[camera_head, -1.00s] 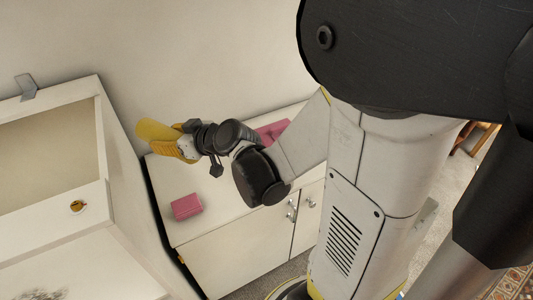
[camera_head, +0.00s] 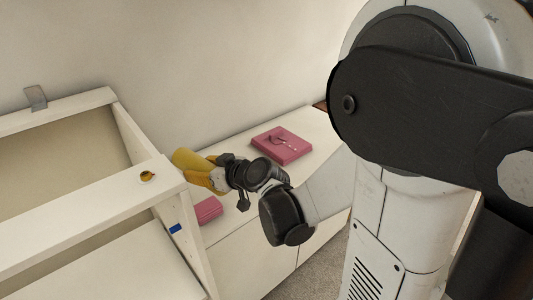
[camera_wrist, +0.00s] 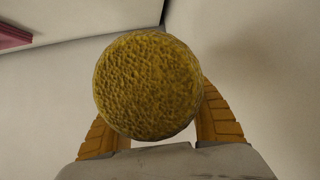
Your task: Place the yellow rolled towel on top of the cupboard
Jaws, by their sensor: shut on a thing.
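The yellow rolled towel (camera_head: 190,162) is in my gripper (camera_head: 213,175), which is shut on it. In the wrist view the round textured end of the towel (camera_wrist: 149,86) fills the middle, with orange fingers (camera_wrist: 158,125) on both sides. In the head view the towel is in the air above the white cupboard (camera_head: 257,209), near its left end and close to the wall. I cannot tell how high it is above the top. The towel's lower side is partly hidden by the fingers.
A large pink box or book (camera_head: 282,146) with something dark on it, perhaps glasses, lies on the cupboard. A smaller pink block (camera_head: 208,209) lies nearer its left end.

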